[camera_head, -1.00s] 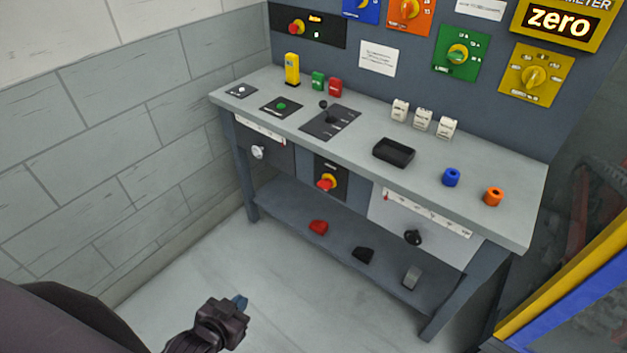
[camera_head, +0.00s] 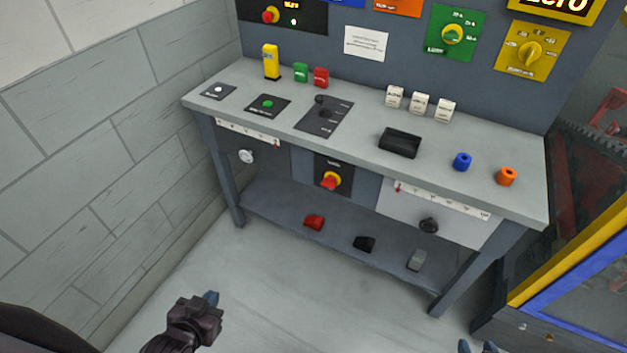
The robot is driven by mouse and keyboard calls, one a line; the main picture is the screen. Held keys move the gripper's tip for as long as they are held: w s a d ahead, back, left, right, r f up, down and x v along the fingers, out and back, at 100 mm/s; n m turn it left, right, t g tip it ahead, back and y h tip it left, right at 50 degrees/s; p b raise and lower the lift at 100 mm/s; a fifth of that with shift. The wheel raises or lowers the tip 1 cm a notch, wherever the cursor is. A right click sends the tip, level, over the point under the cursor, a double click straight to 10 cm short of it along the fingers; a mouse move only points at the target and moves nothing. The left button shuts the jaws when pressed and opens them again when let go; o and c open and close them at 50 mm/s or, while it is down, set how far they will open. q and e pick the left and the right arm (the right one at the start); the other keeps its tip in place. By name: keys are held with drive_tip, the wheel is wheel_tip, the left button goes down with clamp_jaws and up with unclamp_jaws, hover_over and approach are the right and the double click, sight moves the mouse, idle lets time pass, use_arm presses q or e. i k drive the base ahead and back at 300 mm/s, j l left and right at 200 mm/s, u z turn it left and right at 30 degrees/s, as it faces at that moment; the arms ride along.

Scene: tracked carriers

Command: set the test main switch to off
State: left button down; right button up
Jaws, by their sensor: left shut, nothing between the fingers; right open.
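Two red rotary switches on yellow discs show, and their labels are too small to read, so I cannot tell which is the test main switch. One rotary switch (camera_head: 331,181) sits on a black plate under the bench top, between the two drawer fronts. The other rotary switch (camera_head: 270,16) is on a black plate at the upper left of the back panel. My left gripper (camera_head: 211,298) is shut and empty, low in front of the bench and apart from it. My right gripper (camera_head: 478,347) is open at the bottom edge, only its fingertips showing.
The grey bench (camera_head: 365,165) carries a lever plate (camera_head: 324,117), a black tray (camera_head: 399,143), and blue (camera_head: 462,161) and orange (camera_head: 506,176) knobs. Red, black and grey pieces lie on its lower shelf. A yellow-blue frame (camera_head: 575,265) stands at right. The floor in front is clear.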

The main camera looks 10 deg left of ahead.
sight(330, 182)
drive_tip(key=j, duration=0.5)
drive_tip(key=i+j, duration=0.15)
drive_tip(key=j, duration=0.85)
drive_tip(key=i, duration=0.05)
